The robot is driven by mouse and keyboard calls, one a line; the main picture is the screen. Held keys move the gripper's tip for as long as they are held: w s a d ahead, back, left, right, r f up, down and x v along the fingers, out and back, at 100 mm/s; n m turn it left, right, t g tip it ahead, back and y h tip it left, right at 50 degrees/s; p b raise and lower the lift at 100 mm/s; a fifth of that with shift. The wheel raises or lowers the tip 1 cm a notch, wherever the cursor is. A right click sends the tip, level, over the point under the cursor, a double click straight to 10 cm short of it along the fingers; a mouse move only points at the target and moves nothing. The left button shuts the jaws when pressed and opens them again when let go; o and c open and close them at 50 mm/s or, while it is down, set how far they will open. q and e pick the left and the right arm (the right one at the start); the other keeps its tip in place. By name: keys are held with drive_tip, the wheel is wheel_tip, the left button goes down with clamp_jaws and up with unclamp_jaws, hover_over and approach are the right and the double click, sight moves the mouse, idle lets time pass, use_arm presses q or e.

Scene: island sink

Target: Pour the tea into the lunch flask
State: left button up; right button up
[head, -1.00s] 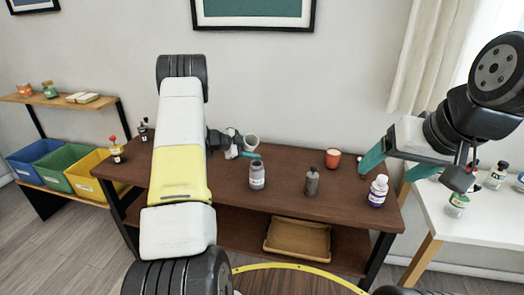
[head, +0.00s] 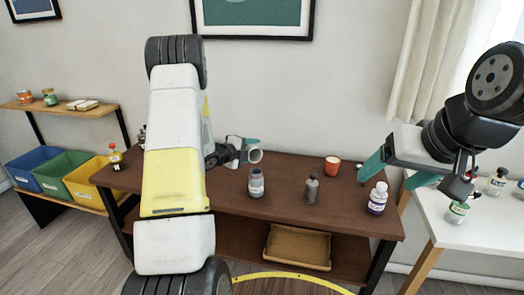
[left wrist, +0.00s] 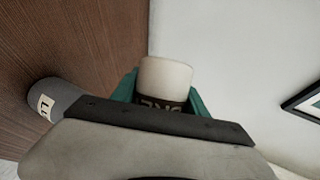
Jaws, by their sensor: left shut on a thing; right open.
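A pale, round-mouthed vessel (head: 256,156) is held by my left gripper (head: 246,151) just above the dark wooden table, its open mouth turned toward the head camera. In the left wrist view the vessel (left wrist: 166,76) is cream with a dark lettered band, between the teal fingers. I cannot see what is inside. A grey jar with a pale label (head: 256,183), likely the lunch flask, stands upright on the table, in front of and below the vessel. A grey labelled container (left wrist: 48,98) shows left of my fingers in the wrist view. My right gripper (head: 398,172) is open and empty above the table's right end.
A tray (head: 298,247) lies on the lower shelf. A white table (head: 490,235) with small bottles stands right.

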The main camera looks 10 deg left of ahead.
sight(250, 145)
use_arm(q)
drive_tip(key=shift+r+m+t, duration=0.4)
drive_tip(key=shift+r+m, duration=0.05)
drive_tip(key=shift+m, duration=0.05)
drive_tip(key=r+m+t, duration=0.1)
drive_tip(key=r+m, duration=0.1)
drive_tip(key=s+d+r+m+t, duration=0.1)
drive_tip(key=m, duration=0.1)
drive_tip(key=shift+s+t+y, duration=0.1)
drive_tip(key=shift+t+y, duration=0.2)
drive_tip(key=shift+r, duration=0.1)
drive_tip(key=shift+d+r, duration=0.1)
idle(1.1)
